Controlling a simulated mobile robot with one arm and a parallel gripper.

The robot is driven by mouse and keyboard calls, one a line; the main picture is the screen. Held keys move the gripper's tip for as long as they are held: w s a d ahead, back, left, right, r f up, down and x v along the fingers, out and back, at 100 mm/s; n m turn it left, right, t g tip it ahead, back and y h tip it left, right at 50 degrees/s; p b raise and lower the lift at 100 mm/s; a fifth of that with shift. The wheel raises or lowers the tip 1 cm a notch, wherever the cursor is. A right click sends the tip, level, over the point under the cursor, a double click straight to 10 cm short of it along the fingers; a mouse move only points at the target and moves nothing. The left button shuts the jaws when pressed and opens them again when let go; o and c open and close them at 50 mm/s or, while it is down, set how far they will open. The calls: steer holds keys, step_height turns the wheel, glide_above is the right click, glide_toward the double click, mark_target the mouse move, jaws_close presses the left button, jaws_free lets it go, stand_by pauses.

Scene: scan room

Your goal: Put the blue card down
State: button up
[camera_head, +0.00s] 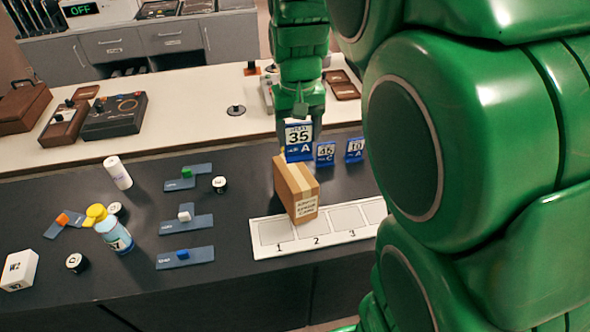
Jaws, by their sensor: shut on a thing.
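A blue-and-white card reading 35 A (299,140) is in my gripper (300,114), upright and facing the camera. My green arm reaches down to it from the top of the view, and the fingers are shut at the card's top edge. The card sits higher in the picture than two similar cards to its right, 45 C (326,154) and 10 A (355,150). Its lower edge is close behind the cardboard box (297,190), so I cannot tell whether it touches the counter.
The box stands at the back of a white numbered tray (345,238) on the dark counter (235,255). To the left are a blue bottle with a yellow top (115,235), a white cylinder (118,173), and small blocks on blue-grey plates. My large green arm links hide the right side.

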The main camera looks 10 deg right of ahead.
steer(key=s+d+r, duration=0.1)
steer(key=s+r, duration=0.1)
steer(key=s, duration=0.6)
steer(key=w+f, duration=0.1)
steer(key=w, duration=0.2)
steer(key=w+f, duration=0.1)
steer(key=w, duration=0.2)
steer(key=w+f, duration=0.1)
steer(key=w, duration=0.1)
steer(key=shift+w+f, duration=0.25)
steer(key=shift+w, duration=0.15)
steer(key=w+f, duration=0.4)
steer(key=f, duration=0.1)
glide_above(295, 172)
steer(key=shift+f, duration=2.05)
steer(key=shift+f, duration=0.45)
steer(key=o, duration=1.1)
